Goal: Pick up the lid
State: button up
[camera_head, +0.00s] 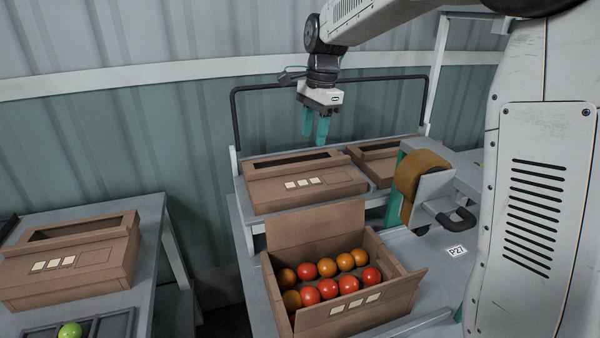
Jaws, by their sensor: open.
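My gripper (316,128) hangs with its two teal fingers pointing down, apart and with nothing between them. It appears above and behind a brown cardboard lid or lidded box (335,181) on the raised rear shelf. That piece has a long dark slot in its top and pale labels on its front. A similar brown piece (368,158) lies to its right, partly hidden. I cannot tell whether these are loose lids or closed boxes. An open cardboard box (300,325) with its flaps up holds several red and orange tomatoes (328,267) in front of the shelf.
A tape dispenser (420,178) with brown tape stands right of the open box, near a P27 label (456,252). A black rail (330,79) runs behind the shelf. A left table (148,215) holds a closed box (100,280) and a green tomato (70,330).

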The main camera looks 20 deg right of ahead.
aim_at(301, 163)
jog(key=w+f+m, duration=0.1)
jog(key=w, duration=0.1)
jog(key=w+f, duration=0.1)
jog(key=w+f+m, duration=0.1)
jog(key=w, duration=0.1)
jog(key=shift+w+a+m, duration=0.15)
jog(key=shift+w+m, duration=0.15)
jog(key=shift+w, duration=0.05)
jog(key=shift+w+f, duration=0.2)
jog(key=shift+f, duration=0.1)
jog(key=f, duration=0.7)
jog(key=shift+w+a+f, duration=0.15)
jog(key=shift+a, duration=0.25)
grip_shut()
